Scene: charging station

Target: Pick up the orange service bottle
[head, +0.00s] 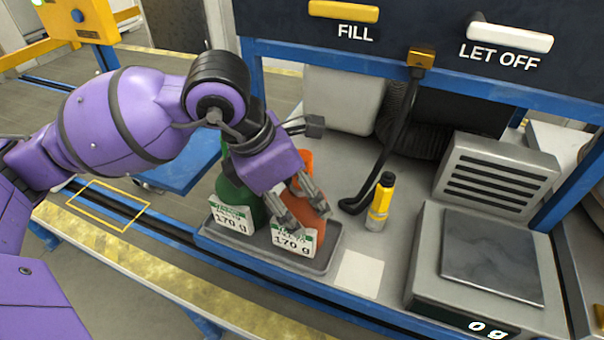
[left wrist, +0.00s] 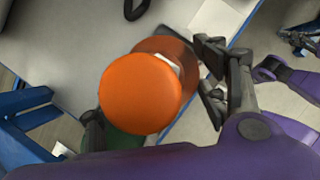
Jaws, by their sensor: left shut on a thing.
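The orange service bottle (head: 306,160) stands at the right end of a grey tray (head: 325,258), with a white label reading 170 g on its front. My left gripper (head: 305,208) reaches over from the left and is shut on the orange bottle, with its fingers against the upper body. In the left wrist view the round orange cap (left wrist: 141,93) fills the middle, between the dark fingers. The bottle looks upright, and I cannot tell any gap under it. At the right edge of that view a dark jointed part looks like my right gripper (left wrist: 300,42); its jaws are unclear.
A green bottle (head: 232,188), also labelled 170 g, stands close left of the orange one. A scale (head: 503,255) reads 0 g. FILL (head: 345,11) and LET OFF (head: 510,37) levers are above.

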